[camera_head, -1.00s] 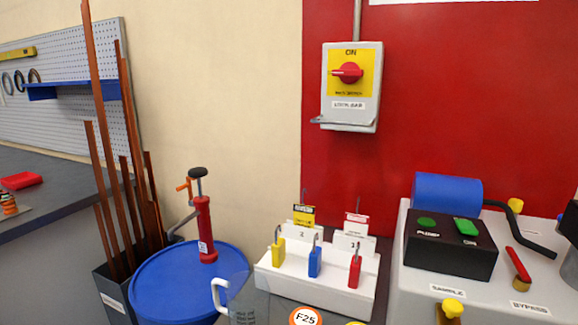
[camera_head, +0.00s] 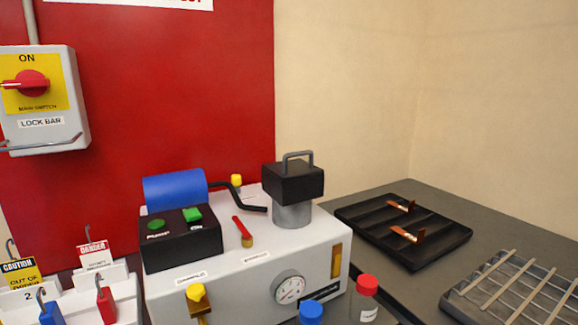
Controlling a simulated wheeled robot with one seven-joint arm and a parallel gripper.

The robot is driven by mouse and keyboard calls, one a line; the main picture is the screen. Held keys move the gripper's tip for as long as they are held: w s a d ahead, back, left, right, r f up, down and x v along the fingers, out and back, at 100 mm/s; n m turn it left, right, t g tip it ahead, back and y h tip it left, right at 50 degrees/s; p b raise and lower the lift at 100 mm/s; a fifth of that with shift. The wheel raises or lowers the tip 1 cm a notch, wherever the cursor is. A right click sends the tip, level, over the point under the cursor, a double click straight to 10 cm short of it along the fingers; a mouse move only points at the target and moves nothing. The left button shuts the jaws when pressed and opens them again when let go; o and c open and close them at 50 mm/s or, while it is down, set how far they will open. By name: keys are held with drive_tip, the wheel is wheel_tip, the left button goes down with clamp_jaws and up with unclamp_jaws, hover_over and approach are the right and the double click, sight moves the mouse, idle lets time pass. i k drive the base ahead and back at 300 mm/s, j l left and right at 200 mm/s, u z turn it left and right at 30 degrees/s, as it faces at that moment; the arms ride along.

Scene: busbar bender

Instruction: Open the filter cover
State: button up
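A black square cap with a grey loop handle (camera_head: 293,184) sits level on a grey cylinder (camera_head: 292,214) on top of the hydraulic unit (camera_head: 250,270). It looks like the filter cover, though I can read no label on it. No gap shows between the cap and the cylinder. My gripper is not in view.
A blue cylinder (camera_head: 174,189), a black button box (camera_head: 180,238) and a red lever (camera_head: 242,229) are left of the cap. A gauge (camera_head: 289,288) is on the front. Red-capped (camera_head: 366,287) and blue-capped (camera_head: 311,312) bottles stand in front. A black tray (camera_head: 430,246) lies right.

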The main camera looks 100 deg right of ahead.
sight(294, 182)
drive_tip(key=z, duration=0.8)
